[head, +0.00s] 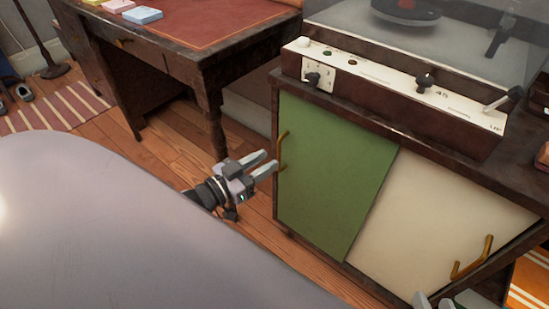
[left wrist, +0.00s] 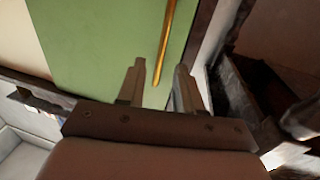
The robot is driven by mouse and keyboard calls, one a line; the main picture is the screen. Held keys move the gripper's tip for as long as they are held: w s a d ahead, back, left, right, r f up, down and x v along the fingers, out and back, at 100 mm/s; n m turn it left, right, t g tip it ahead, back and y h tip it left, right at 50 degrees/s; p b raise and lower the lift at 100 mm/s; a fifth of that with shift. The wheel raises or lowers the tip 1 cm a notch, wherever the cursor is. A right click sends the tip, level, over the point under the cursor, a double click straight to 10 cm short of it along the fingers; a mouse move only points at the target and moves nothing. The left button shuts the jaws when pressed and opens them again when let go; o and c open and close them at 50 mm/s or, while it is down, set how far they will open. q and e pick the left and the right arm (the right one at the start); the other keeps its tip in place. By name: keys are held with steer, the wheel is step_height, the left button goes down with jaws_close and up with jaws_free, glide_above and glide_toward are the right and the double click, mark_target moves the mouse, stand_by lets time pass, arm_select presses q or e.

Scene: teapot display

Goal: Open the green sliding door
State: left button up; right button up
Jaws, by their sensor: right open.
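The green sliding door (head: 335,175) covers the left part of the cabinet front and fills much of the left wrist view (left wrist: 95,45). Its upright brass handle (head: 282,150) is near the door's left edge. My left gripper (head: 270,160) is open just left of the handle's lower part, its fingers pointing at it. In the left wrist view the handle (left wrist: 166,42) appears between the two spread fingers; I cannot tell whether they touch it. My right gripper (head: 433,301) shows only its open fingertips at the bottom edge, below the cream door.
A cream door (head: 440,215) with a brass handle (head: 472,259) fills the cabinet's right part. A record player (head: 400,95) stands on top. A desk (head: 190,55) stands behind on the left. Wooden floor (head: 175,150) is open between desk and cabinet.

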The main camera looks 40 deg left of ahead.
arm_select(q)
steer(key=shift+b+x, duration=0.45)
steer(key=shift+x, duration=1.4)
jaws_close()
